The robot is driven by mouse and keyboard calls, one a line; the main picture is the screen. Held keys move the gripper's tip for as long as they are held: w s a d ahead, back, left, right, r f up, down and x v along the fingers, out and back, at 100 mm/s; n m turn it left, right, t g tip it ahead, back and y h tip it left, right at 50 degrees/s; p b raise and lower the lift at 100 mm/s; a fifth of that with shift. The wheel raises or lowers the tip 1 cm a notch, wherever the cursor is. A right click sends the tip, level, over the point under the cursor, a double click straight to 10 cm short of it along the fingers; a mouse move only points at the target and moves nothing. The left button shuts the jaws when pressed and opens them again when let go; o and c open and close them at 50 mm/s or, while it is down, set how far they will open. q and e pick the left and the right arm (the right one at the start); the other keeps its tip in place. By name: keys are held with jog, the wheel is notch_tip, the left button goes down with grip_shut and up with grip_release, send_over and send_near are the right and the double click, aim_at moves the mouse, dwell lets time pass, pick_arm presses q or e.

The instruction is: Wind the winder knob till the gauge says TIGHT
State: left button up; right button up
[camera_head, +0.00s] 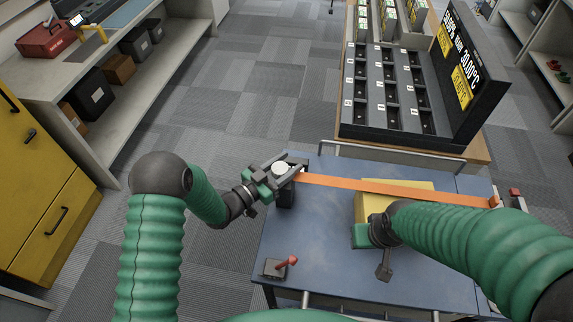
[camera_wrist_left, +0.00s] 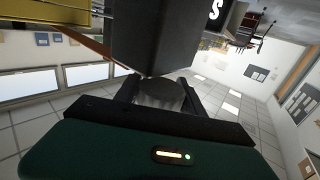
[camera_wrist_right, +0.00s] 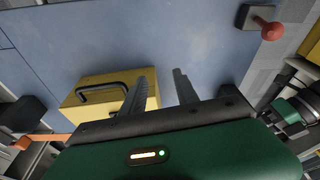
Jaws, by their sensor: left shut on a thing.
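The winder is a dark block (camera_head: 286,195) near the table's left edge, with an orange strap (camera_head: 345,184) running right from it. My left gripper (camera_head: 288,167) is at its top, jaws around a pale round part. In the left wrist view a short dark ribbed knob (camera_wrist_left: 160,94) sits between the fingers, against the dark block (camera_wrist_left: 150,35). A white letter S shows beside it; no full gauge reading is legible. My right gripper (camera_wrist_right: 159,74) is open and empty over the table, beside a yellow case (camera_wrist_right: 90,100).
The strap crosses over the yellow case (camera_head: 410,187) to a fitting at the table's right end. A red-handled lever (camera_head: 290,262) stands at the front left of the blue table (camera_head: 330,275). A compartment rack with a price sign (camera_head: 462,80) stands behind the table.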

pick_arm(q)
jog(key=m+g+h+b, duration=0.1)
jog(key=g, duration=0.1)
jog(key=m+g+h+b, duration=0.1)
jog(key=m+g, duration=0.1)
jog(key=m+g+h+b, duration=0.1)
jog(key=g, duration=0.1)
jog(key=shift+s+d+f+b, duration=0.2)
jog(key=shift+s+b, duration=0.15)
jog(key=shift+b, duration=0.05)
jog(key=m+g+b, duration=0.1)
jog(key=m+g+h, duration=0.1)
jog(key=g, duration=0.1)
jog(key=shift+s+m+b, duration=0.25)
jog(key=shift+m+b, duration=0.05)
jog(key=shift+b, duration=0.1)
jog(key=shift+s+d+r+m+g+b, duration=0.1)
jog(key=shift+m+g+b, duration=0.3)
jog(key=shift+g, duration=0.3)
jog(key=shift+s+r+m+g+b, duration=0.1)
jog(key=shift+m+g+b, duration=0.25)
jog(key=shift+g, duration=0.35)
pick_arm(e)
jog(key=shift+s+x, duration=0.25)
jog(key=shift+x, duration=0.9)
jog(key=shift+s+x, duration=0.3)
jog(key=shift+x, duration=0.9)
jog(key=shift+s+x, duration=0.25)
jog(key=shift+x, duration=0.9)
jog(key=shift+f, duration=0.2)
